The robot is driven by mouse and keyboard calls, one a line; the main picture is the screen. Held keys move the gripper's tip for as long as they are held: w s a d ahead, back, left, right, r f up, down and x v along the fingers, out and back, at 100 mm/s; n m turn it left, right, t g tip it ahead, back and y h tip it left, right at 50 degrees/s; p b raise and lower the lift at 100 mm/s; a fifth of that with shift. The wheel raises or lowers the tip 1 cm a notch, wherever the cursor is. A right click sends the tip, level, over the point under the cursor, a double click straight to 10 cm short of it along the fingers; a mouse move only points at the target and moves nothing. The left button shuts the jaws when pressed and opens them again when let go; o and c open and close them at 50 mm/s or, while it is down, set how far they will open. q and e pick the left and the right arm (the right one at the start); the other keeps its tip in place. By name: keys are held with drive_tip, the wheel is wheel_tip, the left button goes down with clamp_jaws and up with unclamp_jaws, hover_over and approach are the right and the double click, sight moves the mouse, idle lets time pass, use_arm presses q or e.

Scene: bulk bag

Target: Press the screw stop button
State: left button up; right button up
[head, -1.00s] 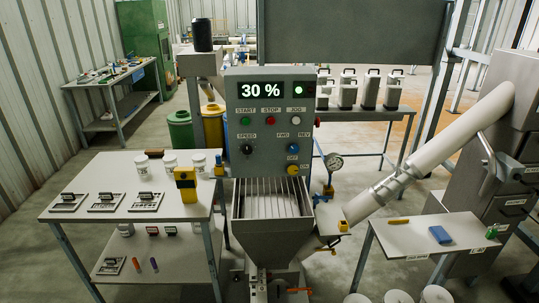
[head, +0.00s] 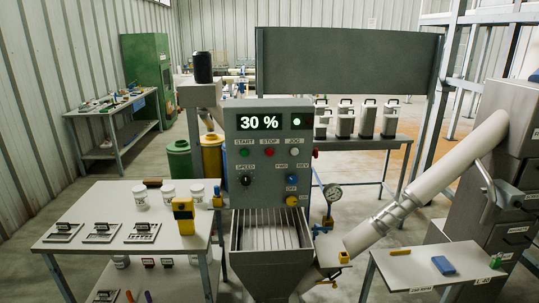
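The grey control panel (head: 285,180) stands in the middle of the head view. Its red button (head: 269,152) sits under the label STOP, between a green START button (head: 244,152) and a white JOG button (head: 294,152). The display (head: 259,122) reads 30 %, and a green lamp (head: 297,121) beside it is lit. Neither of my grippers shows in the view.
Below the panel is a grated hopper (head: 270,237). A table (head: 105,205) with stencil plates, white jars and a yellow device (head: 183,214) stands at left. A pale tube (head: 435,173) slants down from the right, beside a small table (head: 413,268). A pressure gauge (head: 332,192) is right of the panel.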

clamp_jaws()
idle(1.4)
